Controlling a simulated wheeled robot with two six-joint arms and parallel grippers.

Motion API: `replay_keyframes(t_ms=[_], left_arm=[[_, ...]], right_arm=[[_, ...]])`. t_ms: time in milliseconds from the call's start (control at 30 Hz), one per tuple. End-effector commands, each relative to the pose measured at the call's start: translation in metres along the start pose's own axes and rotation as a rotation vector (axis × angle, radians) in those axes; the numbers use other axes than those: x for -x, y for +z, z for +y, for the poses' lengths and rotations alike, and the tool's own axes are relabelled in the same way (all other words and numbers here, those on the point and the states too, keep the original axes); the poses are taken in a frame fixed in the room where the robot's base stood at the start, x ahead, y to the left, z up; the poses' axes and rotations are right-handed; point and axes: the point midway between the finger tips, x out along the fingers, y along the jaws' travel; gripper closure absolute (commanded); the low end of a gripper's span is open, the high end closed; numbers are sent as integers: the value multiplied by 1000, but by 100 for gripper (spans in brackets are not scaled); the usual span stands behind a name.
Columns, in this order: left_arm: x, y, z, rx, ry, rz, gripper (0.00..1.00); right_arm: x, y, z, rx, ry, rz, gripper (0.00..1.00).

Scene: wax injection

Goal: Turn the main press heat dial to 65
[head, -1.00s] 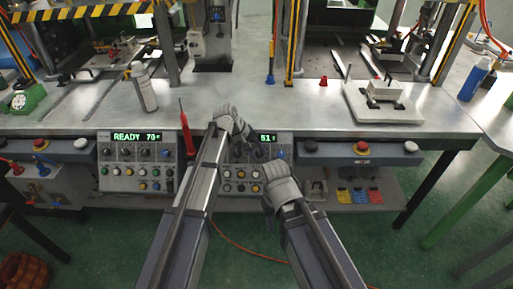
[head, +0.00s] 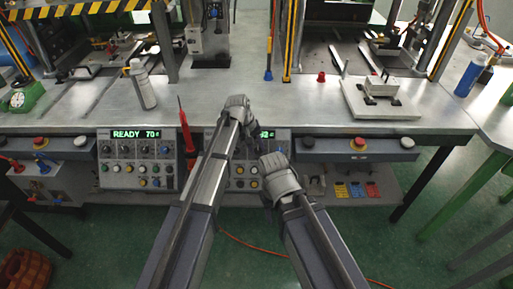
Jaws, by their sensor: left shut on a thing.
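The right control panel (head: 247,184) under the bench edge carries several knobs and buttons. Its green display (head: 267,134) is partly covered by my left gripper; the visible part seems to end in 2. My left gripper (head: 238,108) is in front of this panel's upper part and is shut on a dial that its hand hides. My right gripper (head: 277,168) is in front of the panel's lower right; its fingertips are not clear enough to tell open from shut. The left control panel (head: 137,161) shows READY 70 on its display (head: 136,134).
A red pointed tool (head: 185,128) stands between the panels. Red buttons (head: 359,143) sit along the front edge.

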Motion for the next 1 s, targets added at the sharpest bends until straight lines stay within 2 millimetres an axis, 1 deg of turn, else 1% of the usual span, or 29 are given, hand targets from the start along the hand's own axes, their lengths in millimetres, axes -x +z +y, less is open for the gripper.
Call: replay_keyframes(t_ms=[100, 133, 367, 733, 867, 1000], left_arm=[[0, 2, -1, 0, -2, -6, 100], [0, 2, -1, 0, -2, -5, 59], [0, 1, 0, 1, 0, -3, 33], [4, 0, 0, 1, 1, -1, 32], [12, 1, 1, 1, 1, -1, 32], [28, 1, 1, 2, 1, -1, 32]], right_arm=[[0, 0, 0, 0, 0, 0, 50], [0, 0, 0, 0, 0, 0, 50], [0, 0, 0, 0, 0, 0, 50], [3, 0, 0, 0, 0, 0, 50], [12, 1, 1, 0, 0, 0, 50], [27, 2, 3, 0, 0, 0, 50]])
